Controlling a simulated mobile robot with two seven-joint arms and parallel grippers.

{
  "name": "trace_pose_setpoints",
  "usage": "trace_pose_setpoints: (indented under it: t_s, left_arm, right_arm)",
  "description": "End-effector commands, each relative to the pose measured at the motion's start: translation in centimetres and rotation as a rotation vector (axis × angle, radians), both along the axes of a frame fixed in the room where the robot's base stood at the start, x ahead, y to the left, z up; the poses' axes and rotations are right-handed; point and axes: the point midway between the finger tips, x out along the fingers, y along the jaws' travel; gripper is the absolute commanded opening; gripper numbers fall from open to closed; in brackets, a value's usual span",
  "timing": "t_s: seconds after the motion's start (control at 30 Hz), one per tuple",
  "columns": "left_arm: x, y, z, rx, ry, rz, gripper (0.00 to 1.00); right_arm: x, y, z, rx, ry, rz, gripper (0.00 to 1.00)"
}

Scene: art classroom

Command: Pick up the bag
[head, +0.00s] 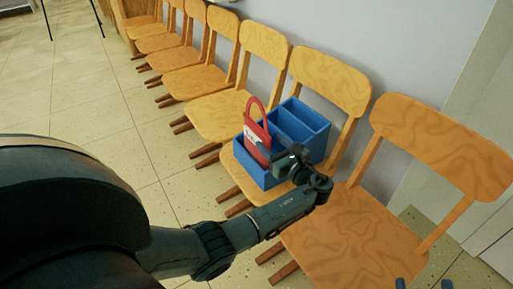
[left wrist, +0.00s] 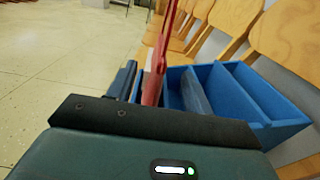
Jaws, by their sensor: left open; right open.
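The red bag (head: 255,138) has a looped handle and a pale label. It stands upright in the front part of a blue compartment box (head: 312,132) on a wooden chair. My left gripper (head: 277,157) is open, close beside the bag on its near right side. In the left wrist view the bag (left wrist: 154,82) shows edge-on between the two blue fingers of my left gripper (left wrist: 158,86), with no clear grip on it. Part of the bag's lower body is hidden by the box. My right gripper (head: 423,284) shows only as two spread blue fingertips at the bottom right edge.
A row of wooden chairs (head: 263,43) runs along the wall to the back left. An empty wooden chair (head: 355,235) stands right of the box. The tiled floor (head: 85,110) on the left is clear.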

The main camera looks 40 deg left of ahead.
Motion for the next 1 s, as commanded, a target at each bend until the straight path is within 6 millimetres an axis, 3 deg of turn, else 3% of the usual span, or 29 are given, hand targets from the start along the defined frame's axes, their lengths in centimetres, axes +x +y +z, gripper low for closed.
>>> trace_pose_setpoints:
  t_s: [0.2, 0.47, 1.0]
  left_arm:
    - [1.1, 3.1, -0.2, 0.001, -0.001, 0.0, 0.51]
    - [1.3, 3.5, 0.0, 0.0, -0.001, 0.0, 0.5]
    - [1.3, 3.4, 0.0, 0.0, -0.001, -0.001, 0.06]
  right_arm:
    - [0.1, 0.2, -0.4, 0.027, -0.006, 0.011, 0.51]
    - [0.2, 0.2, 0.1, 0.036, -0.008, 0.012, 0.51]
    - [0.3, 0.2, 0.2, 0.034, -0.013, 0.012, 0.51]
